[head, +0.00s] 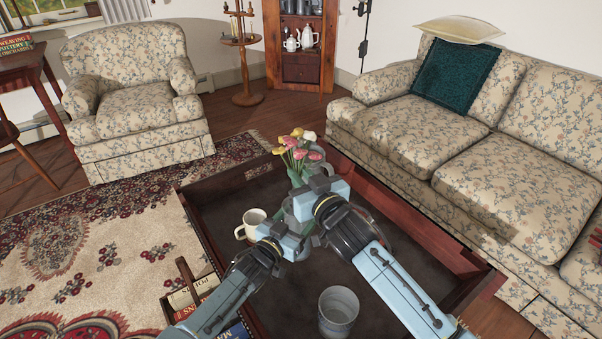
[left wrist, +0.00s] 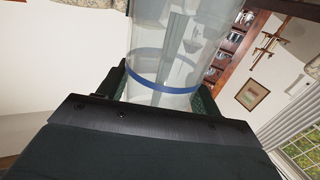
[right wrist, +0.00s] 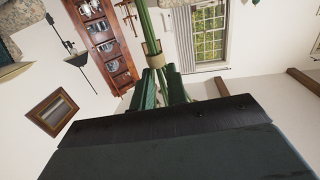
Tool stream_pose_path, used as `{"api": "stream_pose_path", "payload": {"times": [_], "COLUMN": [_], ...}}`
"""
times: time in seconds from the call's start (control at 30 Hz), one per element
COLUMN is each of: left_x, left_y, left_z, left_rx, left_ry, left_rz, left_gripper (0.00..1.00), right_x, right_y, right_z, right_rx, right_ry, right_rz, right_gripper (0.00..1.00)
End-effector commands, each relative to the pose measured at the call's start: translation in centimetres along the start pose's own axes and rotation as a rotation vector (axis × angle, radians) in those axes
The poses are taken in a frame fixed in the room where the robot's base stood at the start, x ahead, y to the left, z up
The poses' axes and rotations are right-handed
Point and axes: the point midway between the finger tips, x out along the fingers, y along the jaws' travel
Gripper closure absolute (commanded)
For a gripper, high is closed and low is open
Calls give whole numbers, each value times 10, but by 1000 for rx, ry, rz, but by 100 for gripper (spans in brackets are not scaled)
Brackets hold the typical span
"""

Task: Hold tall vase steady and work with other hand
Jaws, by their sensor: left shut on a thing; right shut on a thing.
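The tall vase (left wrist: 165,65) is clear glass with a blue band, and it stands between my left gripper's fingers in the left wrist view. My left gripper (head: 297,222) is shut on it over the coffee table. In the head view the vase is mostly hidden by my grippers. A bunch of pink, yellow and white flowers (head: 298,150) rises just beyond my right gripper (head: 312,190). In the right wrist view that gripper is shut on the green stems (right wrist: 146,30), by a tan band. I cannot tell whether the stem ends are inside the vase.
The dark coffee table (head: 228,195) has a raised wooden rim. A white mug (head: 250,224) stands left of my left gripper. A grey cup (head: 338,308) stands near the front, between my arms. A basket of books (head: 195,295) is at lower left. A sofa (head: 475,130) borders the right.

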Motion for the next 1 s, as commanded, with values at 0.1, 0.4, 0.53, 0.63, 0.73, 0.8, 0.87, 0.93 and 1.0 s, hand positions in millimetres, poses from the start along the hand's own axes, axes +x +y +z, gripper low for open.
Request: {"api": "stream_pose_path", "payload": {"times": [0.1, 0.4, 0.53, 0.63, 0.73, 0.8, 0.87, 0.93, 1.0], "left_x": [1, 1, 1, 1, 1, 1, 1, 1, 1], "left_y": [0, 0, 0, 0, 0, 0, 0, 0, 0], "left_z": [-2, -2, -2, -2, -2, -2, -2, -2, -2], "left_rx": [0, 0, 0, 0, 0, 0, 0, 0, 0], "left_ry": [6, 6, 5, 6, 5, 5, 6, 6, 5], "left_rz": [1, 1, 1, 1, 1, 1, 1, 1, 1], "left_gripper": [75, 75, 75, 75, 75, 75, 75, 75, 75], "right_x": [0, 0, 0, 0, 0, 0, 0, 0, 0], "right_y": [0, 0, 0, 0, 0, 0, 0, 0, 0], "right_z": [-1, -1, -1, -1, -1, 0, 0, 0, -1], "right_rx": [1, 1, 1, 1, 1, 1, 1, 1, 1], "right_ry": [1, 1, 1, 1, 1, 0, 0, 1, 1], "right_rz": [0, -1, -1, -1, -1, 0, 0, 0, 0], "right_gripper": [100, 84, 67, 60, 60, 53, 45, 36, 26]}}
